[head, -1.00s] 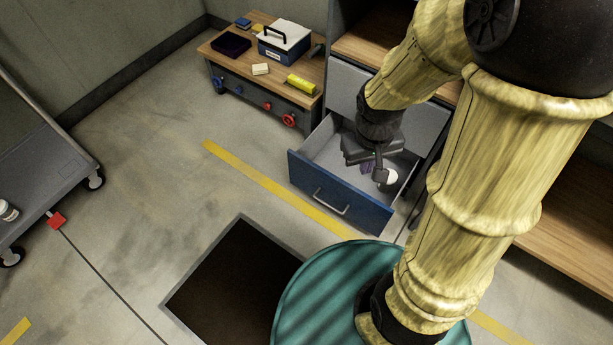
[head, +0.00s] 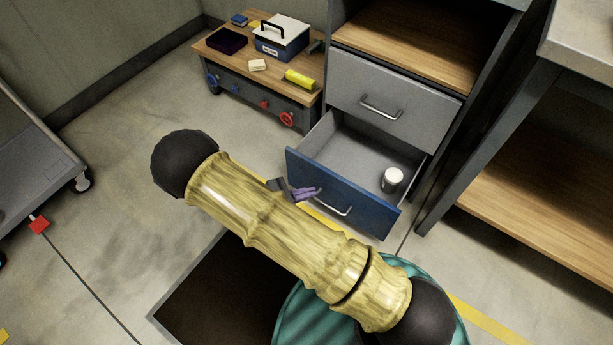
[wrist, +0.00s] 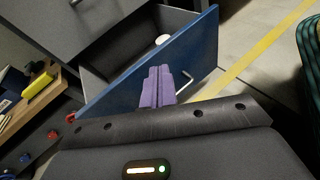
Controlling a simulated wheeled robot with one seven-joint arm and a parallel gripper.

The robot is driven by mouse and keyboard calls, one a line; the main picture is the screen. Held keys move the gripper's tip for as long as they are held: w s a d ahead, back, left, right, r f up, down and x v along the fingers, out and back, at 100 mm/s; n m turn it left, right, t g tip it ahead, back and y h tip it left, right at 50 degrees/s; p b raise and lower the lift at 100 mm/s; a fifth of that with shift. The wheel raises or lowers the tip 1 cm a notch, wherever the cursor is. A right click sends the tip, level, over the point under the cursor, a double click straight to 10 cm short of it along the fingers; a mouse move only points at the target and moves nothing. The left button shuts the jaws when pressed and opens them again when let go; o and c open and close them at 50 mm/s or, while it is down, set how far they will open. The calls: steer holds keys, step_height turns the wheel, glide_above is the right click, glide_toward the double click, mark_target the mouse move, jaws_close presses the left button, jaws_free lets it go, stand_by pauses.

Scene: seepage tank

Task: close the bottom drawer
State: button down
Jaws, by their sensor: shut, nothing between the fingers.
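The bottom drawer (head: 374,208) has a blue front with a silver handle (head: 333,203) and stands pulled out of the grey cabinet. A small white-topped jar (head: 393,180) stands inside it. In the wrist view the blue drawer front (wrist: 196,58) and its handle (wrist: 184,79) also show. My gripper (head: 305,193), with purple fingers, is shut and empty. It is outside the drawer, in front of the blue face, left of the handle. The fingers (wrist: 158,84) overlap the front in the wrist view; I cannot tell if they touch it. My arm hides part of the floor below.
The grey drawer (head: 395,98) above is shut. A low wooden bench (head: 270,85) with a toolbox (head: 283,38) stands to the left. A grey cart (head: 38,180) is at far left. A wooden-shelved table (head: 530,215) stands at right. A dark floor pit (head: 215,290) lies in front.

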mark_target(312, 167)
steer(key=a+f+n+t+y+b, duration=0.1)
steer(key=a+f+n+t+y, duration=0.1)
steer(key=a+f+n+t, duration=0.5)
steer(key=shift+s+a+t+b, duration=0.15)
steer(key=shift+a+t+b, duration=0.15)
steer(key=shift+a+t, duration=0.3)
steer(key=b+x, duration=0.2)
steer(key=x, duration=0.2)
steer(key=b+x, duration=0.2)
steer(key=x, duration=0.2)
steer(key=b+x, duration=0.2)
steer(key=x, duration=0.3)
steer(key=shift+f+b, duration=0.4)
steer(key=shift+w+d+r, duration=0.15)
steer(key=shift+w+d, duration=0.1)
steer(key=shift+w, duration=0.3)
